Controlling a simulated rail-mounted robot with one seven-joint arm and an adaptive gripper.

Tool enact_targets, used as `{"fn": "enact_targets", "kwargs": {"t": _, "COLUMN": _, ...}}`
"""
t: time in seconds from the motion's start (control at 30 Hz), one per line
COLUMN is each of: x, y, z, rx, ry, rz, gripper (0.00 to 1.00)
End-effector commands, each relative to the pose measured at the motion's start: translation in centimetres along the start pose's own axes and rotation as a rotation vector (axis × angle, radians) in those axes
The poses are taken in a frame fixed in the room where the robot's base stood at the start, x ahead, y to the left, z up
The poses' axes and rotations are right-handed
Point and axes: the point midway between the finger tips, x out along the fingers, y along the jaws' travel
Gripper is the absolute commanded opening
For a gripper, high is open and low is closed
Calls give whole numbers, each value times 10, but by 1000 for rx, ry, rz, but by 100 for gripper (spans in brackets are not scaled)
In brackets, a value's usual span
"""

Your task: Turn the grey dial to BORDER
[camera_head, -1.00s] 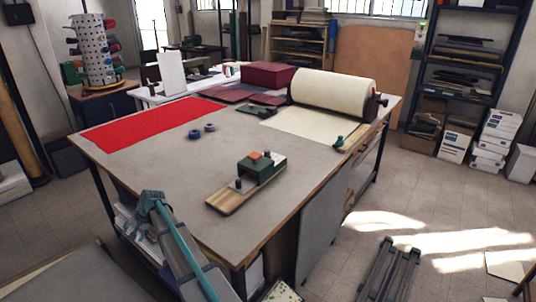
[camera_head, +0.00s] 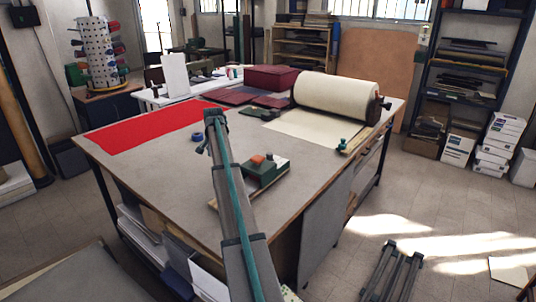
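A green block-shaped device (camera_head: 266,171) with an orange top piece sits on a wooden board (camera_head: 280,172) on the near part of the worktable. My arm crosses in front of its left side and hides part of the board. I cannot make out a grey dial or the word BORDER at this size. My gripper (camera_head: 204,147) is a small dark shape at the far end of my arm, above the table, left of and beyond the device. It is apart from the device. Its fingers are too small to tell open from shut.
The worktable (camera_head: 140,172) carries a red sheet (camera_head: 150,128) at left, a cream roll (camera_head: 335,95) at back right and dark red covers (camera_head: 235,95) behind. A blue ring (camera_head: 196,137) lies near my gripper. The table is bare right of the device.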

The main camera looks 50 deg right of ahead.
Motion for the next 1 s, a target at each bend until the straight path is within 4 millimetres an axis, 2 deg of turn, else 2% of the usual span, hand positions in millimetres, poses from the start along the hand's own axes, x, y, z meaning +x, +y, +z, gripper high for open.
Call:
{"fn": "enact_targets", "kwargs": {"t": 0.03, "x": -12, "y": 26, "z": -42, "rx": 52, "ry": 37, "rz": 65, "gripper": 58}}
{"fn": "enact_targets", "kwargs": {"t": 0.1, "x": -28, "y": 62, "z": -81, "rx": 116, "ry": 82, "rz": 153, "gripper": 58}}
{"fn": "enact_targets", "kwargs": {"t": 0.2, "x": -47, "y": 104, "z": -122, "rx": 191, "ry": 133, "rz": 249, "gripper": 58}}
{"fn": "enact_targets", "kwargs": {"t": 0.3, "x": -61, "y": 131, "z": -145, "rx": 241, "ry": 165, "rz": 310, "gripper": 58}}
{"fn": "enact_targets", "kwargs": {"t": 0.43, "x": -67, "y": 147, "z": -156, "rx": 269, "ry": 183, "rz": 344, "gripper": 58}}
{"fn": "enact_targets", "kwargs": {"t": 0.57, "x": -58, "y": 152, "z": -157, "rx": 269, "ry": 182, "rz": 347, "gripper": 58}}
{"fn": "enact_targets", "kwargs": {"t": 1.0, "x": 8, "y": 175, "z": -166, "rx": 267, "ry": 181, "rz": 344, "gripper": 58}}
